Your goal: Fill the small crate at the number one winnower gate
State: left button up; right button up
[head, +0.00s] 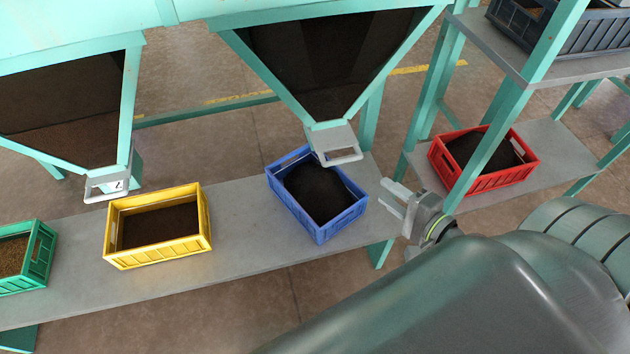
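A blue crate (318,232) stands on the grey shelf under the spout of the middle hopper (325,95) and holds dark loose material. That hopper's gate has a pale handle (342,156) over the crate's back edge. A yellow crate (158,257) with dark material stands to the left, near the left hopper's gate handle (106,187), whose small mark I cannot read surely. My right gripper (392,203) points left, just right of the blue crate and apart from it. Its fingers look spread and empty. My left gripper is out of view.
A green crate (40,262) with brown grain stands at the left shelf end. A red crate (487,186) with dark material sits on a lower shelf at right, behind a teal post (485,165). A dark crate (595,38) stands above. Bare shelf (240,240) lies between yellow and blue crates.

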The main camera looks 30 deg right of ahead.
aim_at(333, 139)
jog(key=j+z, duration=0.6)
jog(key=z, duration=0.15)
jog(key=j+z, duration=0.35)
